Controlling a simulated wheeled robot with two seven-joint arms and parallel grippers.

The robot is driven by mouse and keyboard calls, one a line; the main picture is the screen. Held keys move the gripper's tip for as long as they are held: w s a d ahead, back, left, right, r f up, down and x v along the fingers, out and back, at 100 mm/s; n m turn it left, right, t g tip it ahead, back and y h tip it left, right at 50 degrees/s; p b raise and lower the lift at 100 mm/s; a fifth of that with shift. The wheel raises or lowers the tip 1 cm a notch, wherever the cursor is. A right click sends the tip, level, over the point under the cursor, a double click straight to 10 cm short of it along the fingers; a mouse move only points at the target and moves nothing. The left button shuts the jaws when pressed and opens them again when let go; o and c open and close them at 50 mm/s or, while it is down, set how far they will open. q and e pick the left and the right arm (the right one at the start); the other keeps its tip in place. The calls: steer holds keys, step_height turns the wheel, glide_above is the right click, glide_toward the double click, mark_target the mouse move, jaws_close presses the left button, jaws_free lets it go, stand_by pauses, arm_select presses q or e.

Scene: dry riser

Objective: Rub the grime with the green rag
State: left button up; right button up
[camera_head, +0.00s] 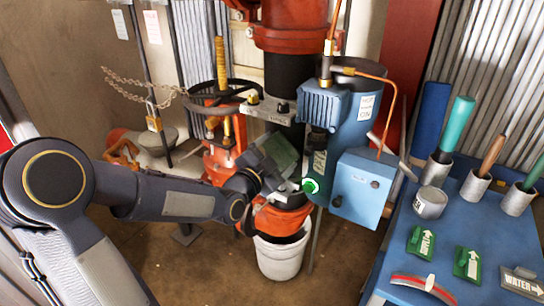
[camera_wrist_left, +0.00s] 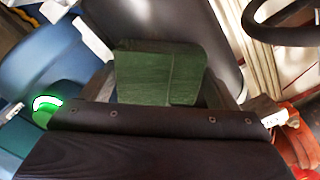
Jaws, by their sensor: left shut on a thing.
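My left gripper (camera_head: 270,162) is in front of the riser's black pipe section, shut on the dark green rag (camera_head: 281,149). In the left wrist view the rag (camera_wrist_left: 160,74) sits between the fingers as a flat green pad. The dark pipe (camera_wrist_left: 192,22) is just beyond it; I cannot tell whether the rag touches it. I cannot make out the grime in either view; the gripper and rag cover part of the pipe. My right gripper is not in view.
A blue cylinder (camera_head: 360,115) and blue box (camera_head: 361,188) stand right of the gripper, by a lit green ring (camera_head: 310,185). A black handwheel (camera_head: 222,97) is upper left. A white bucket (camera_head: 281,258) stands below. A blue bench (camera_head: 398,245) holds tools and labels at right.

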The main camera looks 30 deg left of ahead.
mark_target(264, 148)
arm_select(q)
steer(key=shift+w+b, duration=0.1)
steer(key=shift+b, duration=0.25)
steer(key=shift+a+r, duration=0.1)
steer(key=shift+a, duration=0.1)
steer(key=shift+w+a+r+p, duration=0.1)
steer(key=shift+a+p, duration=0.05)
steer(key=shift+a, duration=0.6)
steer(key=shift+w+a+p, duration=0.1)
steer(key=shift+a+p, duration=0.05)
steer(key=shift+a, duration=1)
steer(key=shift+b, duration=0.3)
steer(key=shift+d+f+b, duration=0.2)
steer(key=shift+d+b, duration=0.2)
steer(key=shift+b, duration=0.1)
steer(key=shift+s+d+b, duration=0.1)
steer(key=shift+d+b, duration=0.7)
steer(key=shift+d, duration=0.1)
steer(key=shift+s+d+r+b, duration=0.1)
steer(key=shift+d+b, duration=0.55)
steer(key=shift+d, duration=0.2)
steer(key=shift+b, duration=0.3)
steer(key=shift+a+r+p, duration=0.1)
steer(key=shift+a+p, duration=0.2)
steer(key=shift+a, duration=0.35)
steer(key=shift+w+a+p, duration=0.2)
steer(key=shift+a+p, duration=0.25)
steer(key=shift+a, duration=1)
